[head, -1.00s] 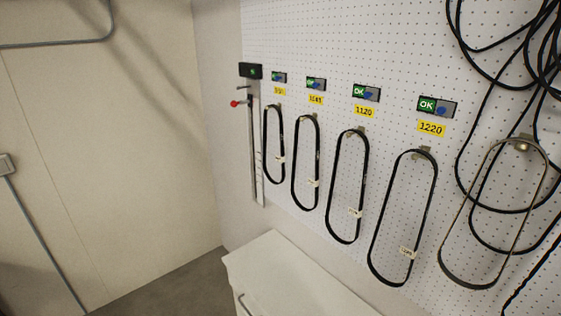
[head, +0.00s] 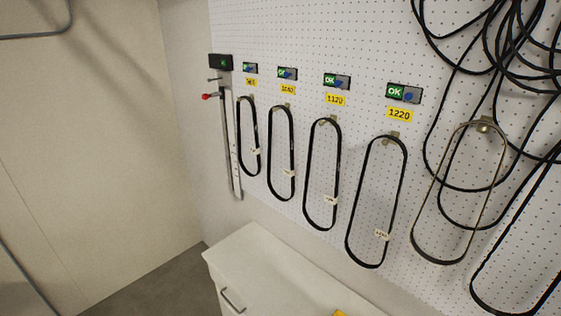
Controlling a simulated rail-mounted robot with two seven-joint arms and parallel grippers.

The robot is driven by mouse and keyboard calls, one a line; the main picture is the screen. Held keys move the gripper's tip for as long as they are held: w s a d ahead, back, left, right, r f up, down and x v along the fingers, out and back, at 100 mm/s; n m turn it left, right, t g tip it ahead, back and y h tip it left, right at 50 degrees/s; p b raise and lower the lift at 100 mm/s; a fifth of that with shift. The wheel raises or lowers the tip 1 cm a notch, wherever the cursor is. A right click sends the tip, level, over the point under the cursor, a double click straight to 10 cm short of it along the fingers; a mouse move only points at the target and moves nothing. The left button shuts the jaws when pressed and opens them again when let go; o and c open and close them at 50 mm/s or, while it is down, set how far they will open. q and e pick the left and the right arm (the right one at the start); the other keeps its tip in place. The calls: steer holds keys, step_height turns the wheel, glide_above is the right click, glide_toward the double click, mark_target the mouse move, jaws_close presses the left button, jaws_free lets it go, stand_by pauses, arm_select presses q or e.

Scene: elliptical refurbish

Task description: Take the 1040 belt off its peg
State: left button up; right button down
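The 1040 belt (head: 270,150) is a black loop, second from the left in the row on the white pegboard. It hangs from its peg (head: 285,106) under a yellow label (head: 288,90) that is small but seems to read 1040. A small pale tag (head: 288,199) is on its lower right side. A display unit (head: 287,73) with a green screen and a blue part sits above the label. Neither of my grippers is in view.
Other black belts hang at the 1120 (head: 336,180) and 1220 (head: 350,220) labels and at far left (head: 257,140). A gauge with a red knob (head: 206,96) stands left. A white cabinet (head: 260,250) stands below.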

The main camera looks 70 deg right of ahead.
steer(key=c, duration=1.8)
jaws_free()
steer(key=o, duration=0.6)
